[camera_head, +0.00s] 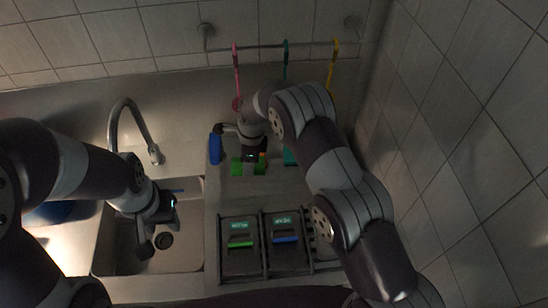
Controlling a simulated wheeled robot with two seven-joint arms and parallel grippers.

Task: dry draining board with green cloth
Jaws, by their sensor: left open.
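A small bright green piece (237,167), which looks like the green cloth, lies on the grey metal draining board (225,195) to the right of the sink. My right gripper (252,157) reaches down right at the green piece. Its fingertips are small and dark there, so I cannot tell whether they hold it. Part of the green piece is hidden by the gripper. My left gripper (158,230) is open and hangs over the sink basin (185,258), apart from the board.
A blue object (215,148) stands left of my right gripper. Two dark bins (240,262) with green and blue items sit in front. A curved tap (133,112) rises behind the sink. Pink, teal and yellow tools (334,62) hang from a rail. A tiled wall closes the right side.

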